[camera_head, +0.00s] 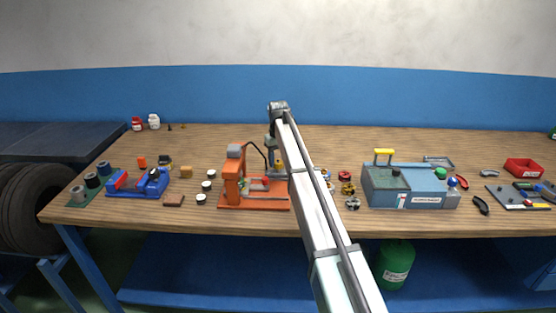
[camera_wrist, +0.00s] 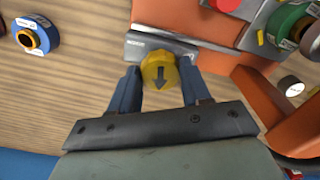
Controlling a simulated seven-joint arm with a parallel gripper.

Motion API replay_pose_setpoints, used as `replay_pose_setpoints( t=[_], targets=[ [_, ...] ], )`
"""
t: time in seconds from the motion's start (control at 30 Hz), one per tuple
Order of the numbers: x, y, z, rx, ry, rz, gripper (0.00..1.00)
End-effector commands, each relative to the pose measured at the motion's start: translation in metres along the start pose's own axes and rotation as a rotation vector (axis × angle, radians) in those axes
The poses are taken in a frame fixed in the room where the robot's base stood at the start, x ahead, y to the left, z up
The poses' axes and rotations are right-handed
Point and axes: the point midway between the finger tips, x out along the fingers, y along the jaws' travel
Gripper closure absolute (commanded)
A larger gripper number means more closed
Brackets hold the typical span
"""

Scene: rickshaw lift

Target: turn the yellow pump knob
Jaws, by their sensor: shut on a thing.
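The yellow pump knob (camera_wrist: 158,72) shows in the wrist view with a dark arrow on its face that points toward the bottom of the picture. It sits in front of a grey block marked with small lettering (camera_wrist: 150,44). My gripper (camera_wrist: 160,86) has its two blue fingers on either side of the knob and is shut on it. In the head view my arm reaches to the orange press (camera_head: 232,178), and my gripper is hard to make out there. The arm hides part of the press's right side.
A blue-grey machine (camera_head: 410,196) with a yellow handle stands right of my arm. Several small round parts lie between it and the press. A blue vise (camera_head: 138,183) stands at the left and a red bin (camera_head: 523,168) at the far right. The table behind the press is mostly clear.

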Motion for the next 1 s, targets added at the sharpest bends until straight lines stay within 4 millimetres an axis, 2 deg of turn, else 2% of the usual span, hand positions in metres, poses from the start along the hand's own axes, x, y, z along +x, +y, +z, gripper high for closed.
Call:
replay_pose_setpoints(
  t=[1.0],
  targets=[
    [-0.0004,-0.0007,-0.0007,0.964,0.001,0.0,0.83]
  ],
)
